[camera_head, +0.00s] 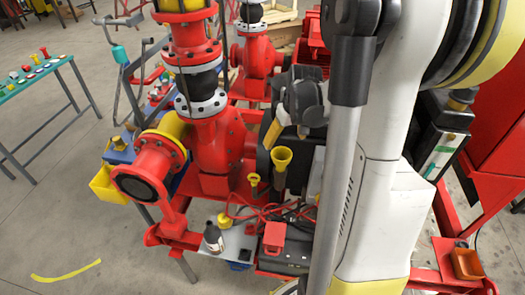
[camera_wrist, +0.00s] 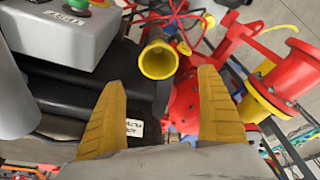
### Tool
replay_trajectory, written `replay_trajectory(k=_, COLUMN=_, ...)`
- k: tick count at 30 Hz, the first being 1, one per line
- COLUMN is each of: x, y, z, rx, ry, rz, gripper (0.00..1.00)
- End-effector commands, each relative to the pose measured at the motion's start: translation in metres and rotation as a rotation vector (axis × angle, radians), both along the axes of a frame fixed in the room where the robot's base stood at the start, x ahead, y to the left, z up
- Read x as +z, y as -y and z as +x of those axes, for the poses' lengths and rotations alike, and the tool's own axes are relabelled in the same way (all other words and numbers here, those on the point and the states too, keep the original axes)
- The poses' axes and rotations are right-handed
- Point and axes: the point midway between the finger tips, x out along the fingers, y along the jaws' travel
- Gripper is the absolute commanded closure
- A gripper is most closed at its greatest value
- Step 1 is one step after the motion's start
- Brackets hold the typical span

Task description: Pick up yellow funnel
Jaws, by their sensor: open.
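The yellow funnel (camera_head: 281,156) shows in the head view with its wide mouth up, in front of the black pump housing and left of my arm. In the wrist view the funnel (camera_wrist: 158,60) shows its round mouth ahead of my fingers, near the upper middle. My gripper (camera_wrist: 160,95) has its two yellow fingers spread wide with nothing between them. The funnel lies beyond the fingertips, roughly in line with the gap, and appears apart from them.
A red flanged pump (camera_head: 215,150) stands left of the funnel. A smaller yellow item (camera_head: 254,180), a dark bottle (camera_head: 213,237), red cables (camera_head: 265,212) and a black box with a red part (camera_head: 285,250) are close by. A grey box with a green button (camera_wrist: 65,30) is near the left finger.

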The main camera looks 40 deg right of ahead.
Motion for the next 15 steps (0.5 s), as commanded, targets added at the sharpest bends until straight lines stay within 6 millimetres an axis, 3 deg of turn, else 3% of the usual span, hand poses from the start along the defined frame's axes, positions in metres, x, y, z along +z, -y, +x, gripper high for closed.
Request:
replay_trajectory(k=4, x=-0.028, y=0.002, z=0.007, rx=0.000, ry=0.000, rz=0.000, gripper=0.13)
replay_trajectory(k=11, x=-0.048, y=0.002, z=0.011, rx=0.001, ry=0.001, rz=-0.001, gripper=0.13)
replay_trajectory(k=15, x=-0.069, y=0.003, z=0.013, rx=0.001, ry=0.001, rz=-0.001, gripper=0.13)
